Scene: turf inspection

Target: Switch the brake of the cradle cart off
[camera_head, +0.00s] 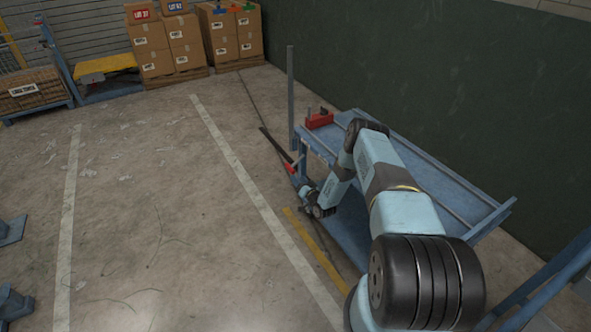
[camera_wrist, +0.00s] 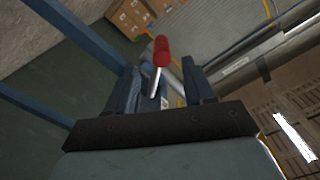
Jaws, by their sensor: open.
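The blue cradle cart (camera_head: 440,180) stands along the dark green wall at the right. In the wrist view the red grip (camera_wrist: 161,52) tops a thin metal rod that runs down between my fingers. My gripper (camera_wrist: 160,82) is open, one finger on each side of the rod, with no clear contact. In the head view my gripper (camera_head: 303,186) is small, just below the red grip. The lever's base is hidden.
A long dark bar (camera_head: 275,144) slants up left of the lever. Stacked cartons (camera_head: 165,45) stand at the back. The floor left of the cart is mostly clear.

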